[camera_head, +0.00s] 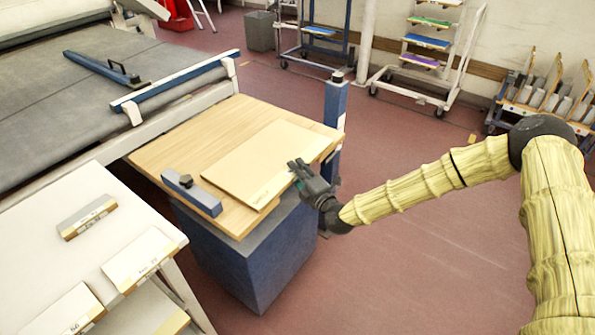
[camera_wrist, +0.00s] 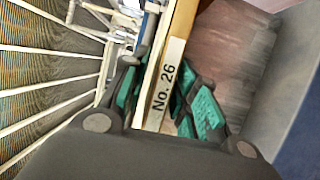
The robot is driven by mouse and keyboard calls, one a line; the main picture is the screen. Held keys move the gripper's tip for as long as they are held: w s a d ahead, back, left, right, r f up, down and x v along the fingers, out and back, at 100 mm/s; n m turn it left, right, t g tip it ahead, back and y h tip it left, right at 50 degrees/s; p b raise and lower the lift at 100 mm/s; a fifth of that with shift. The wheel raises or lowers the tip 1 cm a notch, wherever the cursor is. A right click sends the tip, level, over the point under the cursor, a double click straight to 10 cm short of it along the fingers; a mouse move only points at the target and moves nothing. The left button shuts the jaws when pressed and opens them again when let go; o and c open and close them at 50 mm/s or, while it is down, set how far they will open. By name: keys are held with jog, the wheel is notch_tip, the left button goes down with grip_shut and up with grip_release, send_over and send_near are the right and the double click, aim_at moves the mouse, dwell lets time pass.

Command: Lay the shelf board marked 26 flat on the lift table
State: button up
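The shelf board (camera_head: 265,160) is a pale, thin panel over the wooden top of the lift table (camera_head: 165,150). It looks about level; I cannot tell whether its whole underside touches the top. Its label reads "No. 26" in the wrist view (camera_wrist: 165,80). The fingertips are partly hidden by the board.
A blue clamp block (camera_head: 192,194) sits on the lift table's front left, close to the board. A blue post (camera_head: 335,110) stands at its right corner. A white table (camera_head: 85,240) with several labelled boards is at front left. A conveyor (camera_head: 60,90) lies behind; open floor is right.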

jog(key=shift+o, duration=0.2)
jog(key=shift+f, duration=0.2)
jog(key=v, duration=1.2)
jog(key=shift+r, duration=0.15)
jog(key=shift+d, duration=0.1)
dwell(0.3)
